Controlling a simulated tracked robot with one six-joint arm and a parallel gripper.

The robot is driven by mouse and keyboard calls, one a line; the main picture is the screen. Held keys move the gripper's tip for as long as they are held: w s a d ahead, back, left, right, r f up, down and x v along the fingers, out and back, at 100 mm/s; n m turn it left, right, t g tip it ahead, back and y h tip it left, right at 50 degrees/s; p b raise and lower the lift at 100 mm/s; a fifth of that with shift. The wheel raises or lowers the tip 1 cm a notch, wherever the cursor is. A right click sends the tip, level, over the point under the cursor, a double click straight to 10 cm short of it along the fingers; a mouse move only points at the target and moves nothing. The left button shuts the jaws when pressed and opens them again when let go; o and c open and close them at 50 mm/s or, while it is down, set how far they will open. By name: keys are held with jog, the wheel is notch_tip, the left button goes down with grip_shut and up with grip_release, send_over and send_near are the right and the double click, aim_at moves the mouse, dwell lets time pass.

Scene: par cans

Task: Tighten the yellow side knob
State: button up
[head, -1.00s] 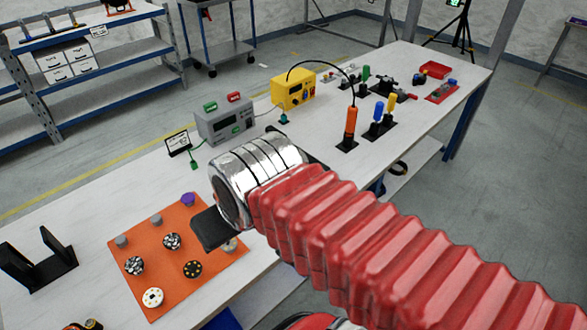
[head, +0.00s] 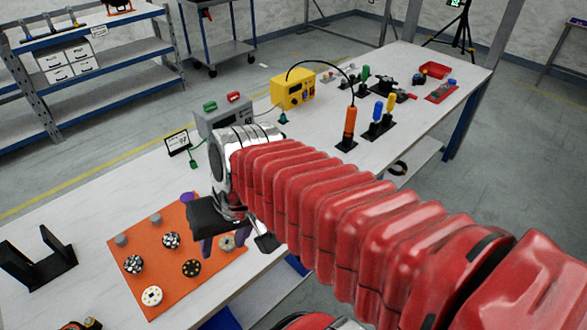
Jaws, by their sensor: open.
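I cannot make out a yellow side knob for certain in the head view. A dark object with orange-yellow parts (head: 84,325) is cut off by the bottom edge at the left. My gripper (head: 219,246) is open and points down above the right part of an orange mat (head: 172,215). Its dark body and purplish fingers show below the silver wrist. I see nothing between the fingers, but my arm hides part of that area.
Several small round parts lie on the mat, such as a white disc (head: 152,296). A black bracket (head: 38,262) stands at the left. A grey device (head: 220,116), a yellow box (head: 293,91) and upright handled tools (head: 350,128) stand farther back.

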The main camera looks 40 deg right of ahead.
jog(key=w+d+f+m+t+y, duration=0.5)
jog(key=w+d+f+m+y, duration=0.4)
jog(key=w+d+m, duration=0.6)
jog(key=s+d+f+m+t+h, duration=0.2)
jog(key=d+f+m+t+h, duration=0.1)
jog(key=d, duration=0.4)
jog(key=s+d+f+m+t+h, duration=0.2)
jog(key=d+f+m+t+h, duration=0.1)
jog(key=d+m, duration=0.5)
jog(key=s+d+f+m+t+h, duration=0.2)
jog(key=d+f+m+t+h, duration=0.1)
jog(key=d, duration=0.5)
notch_tip(320, 180, down, 3)
jog(key=shift+s+r+m+t+h, duration=0.15)
jog(key=shift+m+h, duration=0.15)
jog(key=shift+m, duration=0.5)
jog(key=shift+m+t+h, duration=0.15)
jog(key=shift+m+h, duration=0.15)
jog(key=shift+m, duration=0.5)
jog(key=shift+a, duration=0.1)
jog(key=w, duration=1.4)
jog(key=shift+a, duration=0.2)
